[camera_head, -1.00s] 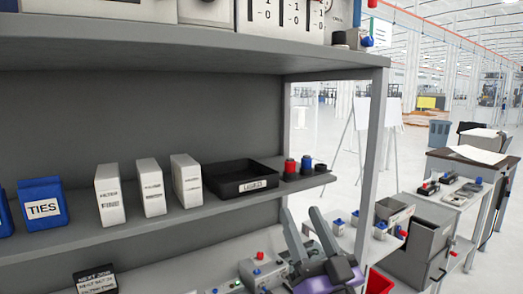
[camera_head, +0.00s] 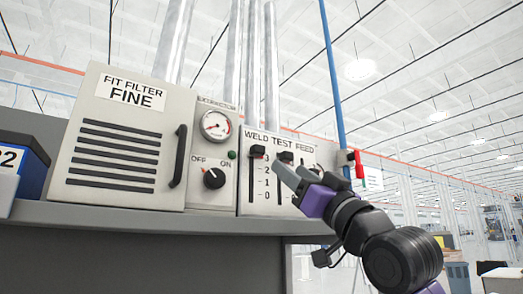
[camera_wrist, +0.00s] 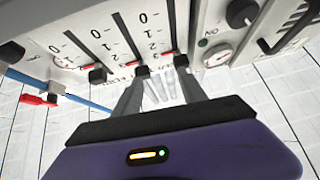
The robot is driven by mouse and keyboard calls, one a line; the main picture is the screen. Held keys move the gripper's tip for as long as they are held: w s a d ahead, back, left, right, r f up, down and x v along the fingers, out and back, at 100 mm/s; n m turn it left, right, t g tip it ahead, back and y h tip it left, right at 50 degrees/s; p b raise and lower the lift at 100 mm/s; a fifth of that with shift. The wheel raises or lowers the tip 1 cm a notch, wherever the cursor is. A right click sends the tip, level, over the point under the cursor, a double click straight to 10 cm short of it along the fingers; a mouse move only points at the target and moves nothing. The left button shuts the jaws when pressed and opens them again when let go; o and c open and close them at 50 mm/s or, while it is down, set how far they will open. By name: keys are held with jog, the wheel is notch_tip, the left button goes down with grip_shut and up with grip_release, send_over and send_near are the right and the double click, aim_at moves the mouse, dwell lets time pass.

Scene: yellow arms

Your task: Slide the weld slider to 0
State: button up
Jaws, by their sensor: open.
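The grey-white panel marked WELD TEST FEED (camera_head: 248,203) stands on the top shelf. The weld slider's black knob (camera_head: 258,151) is at the top of its slot, by the 3. It also shows in the wrist view (camera_wrist: 182,60), upside down. The test slider's knob (camera_head: 285,157) is also high in its slot; it shows in the wrist view (camera_wrist: 142,71). The feed slider's knob (camera_wrist: 97,75) shows there too, farther left. My gripper (camera_head: 286,171) is open and empty in front of the panel, with its fingertips near the weld and test knobs. Contact cannot be told.
Left of the panel are the extractor knob (camera_head: 213,178), its gauge (camera_head: 215,125) and the filter box (camera_head: 110,160) with a black handle. A red-handled fitting (camera_head: 357,164) and a blue pole (camera_head: 333,80) stand at the right. The shelf edge (camera_head: 150,218) runs below.

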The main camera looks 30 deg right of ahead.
jog(key=s+a+r+n+g, duration=0.1)
jog(key=s+a+r+g, duration=0.15)
jog(key=r, duration=0.45)
jog(key=s+a+r+n+g, duration=0.1)
jog(key=s+a+r+g, duration=0.1)
jog(key=s+a+r, duration=0.3)
jog(key=m+g+h, duration=0.2)
jog(key=m+g, duration=0.1)
send_near(261, 146)
jog(key=w, duration=0.2)
jog(key=w+p, duration=0.3)
jog(key=w, duration=0.3)
jog(key=shift+w+r+p, duration=0.2)
jog(key=shift+w+p, duration=0.05)
jog(key=shift+p, duration=0.05)
jog(key=shift+w+f, duration=0.15)
jog(key=shift+w, duration=0.45)
grip_shut()
